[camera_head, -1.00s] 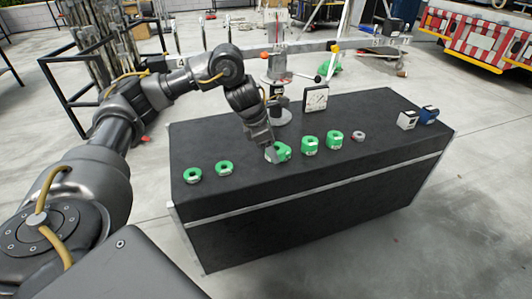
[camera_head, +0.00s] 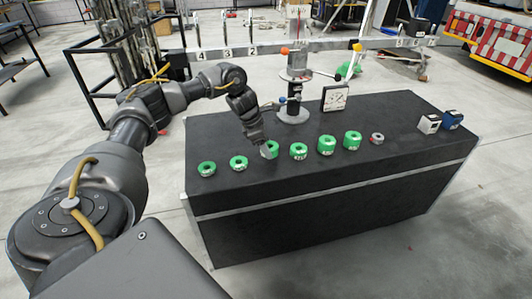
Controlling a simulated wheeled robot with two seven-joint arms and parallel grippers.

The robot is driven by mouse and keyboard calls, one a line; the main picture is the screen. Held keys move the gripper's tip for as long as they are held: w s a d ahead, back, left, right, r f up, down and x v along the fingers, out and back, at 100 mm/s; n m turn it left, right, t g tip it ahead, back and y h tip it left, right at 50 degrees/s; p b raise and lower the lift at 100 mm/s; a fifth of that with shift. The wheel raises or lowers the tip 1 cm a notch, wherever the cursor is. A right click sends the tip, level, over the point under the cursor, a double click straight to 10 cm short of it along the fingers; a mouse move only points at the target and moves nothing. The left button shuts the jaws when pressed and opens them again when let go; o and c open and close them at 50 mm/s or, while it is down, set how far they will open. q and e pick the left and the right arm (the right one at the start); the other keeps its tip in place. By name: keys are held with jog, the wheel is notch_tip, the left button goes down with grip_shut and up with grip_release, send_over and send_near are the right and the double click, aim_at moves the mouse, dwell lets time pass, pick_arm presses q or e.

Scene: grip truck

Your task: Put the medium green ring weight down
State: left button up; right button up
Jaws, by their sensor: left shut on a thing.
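A green ring weight (camera_head: 271,150) is at the tip of my left gripper (camera_head: 262,146). The gripper is shut on it and partly hides it. The ring is at or just above the black table top (camera_head: 400,150); I cannot tell whether it touches. Two smaller green rings lie flat to its left, one at the far left (camera_head: 207,168) and one nearer (camera_head: 238,162). To its right are a green ring (camera_head: 299,151) and two taller green rings, one in the middle (camera_head: 327,145) and one farther right (camera_head: 352,141). My right gripper is not in view.
A balance stand (camera_head: 295,105) with a long numbered beam rises behind the rings. A square dial (camera_head: 335,98) stands beside it. The left table top is clear.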

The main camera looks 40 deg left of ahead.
pick_arm(q)
notch_tip(320, 180, down, 2)
jog(key=shift+f, duration=0.25)
jog(key=shift+a+f, duration=0.1)
jog(key=shift+f, duration=0.2)
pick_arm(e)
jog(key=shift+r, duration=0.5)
pick_arm(q)
jog(key=o, duration=1.2)
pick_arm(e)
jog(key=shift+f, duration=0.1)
pick_arm(q)
jog(key=shift+r, duration=0.1)
